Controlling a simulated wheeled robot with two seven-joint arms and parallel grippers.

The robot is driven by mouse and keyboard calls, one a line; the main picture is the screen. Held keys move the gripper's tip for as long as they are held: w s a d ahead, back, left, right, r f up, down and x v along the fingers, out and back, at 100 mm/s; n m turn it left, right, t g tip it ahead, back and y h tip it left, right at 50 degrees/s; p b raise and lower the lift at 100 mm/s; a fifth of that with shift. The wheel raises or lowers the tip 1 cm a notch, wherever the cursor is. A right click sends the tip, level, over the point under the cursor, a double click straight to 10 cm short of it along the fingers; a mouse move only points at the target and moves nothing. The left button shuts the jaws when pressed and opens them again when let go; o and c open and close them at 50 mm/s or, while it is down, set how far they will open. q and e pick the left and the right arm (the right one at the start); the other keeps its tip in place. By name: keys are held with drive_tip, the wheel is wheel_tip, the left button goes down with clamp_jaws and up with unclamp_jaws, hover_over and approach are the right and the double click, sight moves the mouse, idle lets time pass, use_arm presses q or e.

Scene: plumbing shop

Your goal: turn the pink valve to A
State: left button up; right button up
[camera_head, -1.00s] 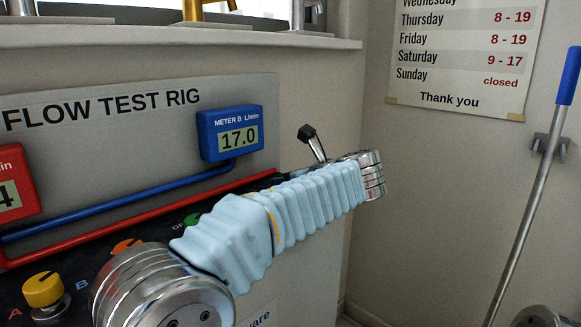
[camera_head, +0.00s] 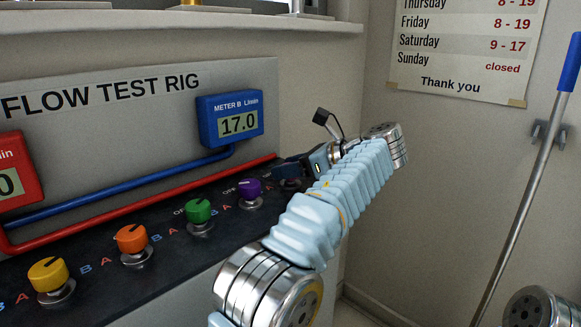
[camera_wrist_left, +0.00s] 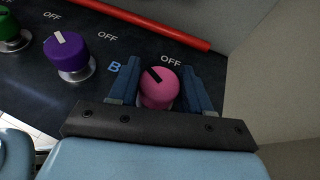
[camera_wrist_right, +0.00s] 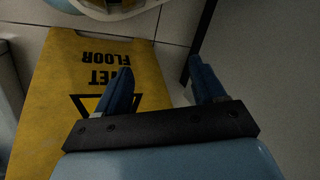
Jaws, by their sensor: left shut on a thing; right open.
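The pink valve (camera_wrist_left: 160,88) shows in the left wrist view, a round knob at the right end of the rig's row. Its dark pointer line slants to the upper left, between the B label at its left and the OFF label above it. The A label is hidden. My left gripper (camera_wrist_left: 160,74) is shut on the pink valve, one blue finger on each side. In the head view my left gripper (camera_head: 289,171) is at the right end of the panel and hides most of that valve. My right gripper (camera_wrist_right: 160,69) is open and empty, away from the rig.
Purple (camera_head: 249,190), green (camera_head: 199,211), orange (camera_head: 131,238) and yellow (camera_head: 48,274) knobs stand left of my left gripper. Blue meter B (camera_head: 231,119) reads 17.0. A yellow wet-floor sign (camera_wrist_right: 95,85) lies below my right gripper.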

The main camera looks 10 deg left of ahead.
use_arm(q)
drive_tip(key=o, duration=1)
drive_tip(key=shift+c, duration=0.2)
drive_tip(key=shift+r, duration=0.1)
drive_tip(key=shift+w+r, duration=0.1)
drive_tip(key=shift+r, duration=0.5)
drive_tip(key=s+d+r+b, duration=0.1)
drive_tip(key=s+d+r, duration=0.1)
drive_tip(key=s+r, duration=0.9)
drive_tip(key=s, duration=0.3)
drive_tip(key=shift+d+r+b, duration=0.3)
drive_tip(key=shift+d, duration=0.1)
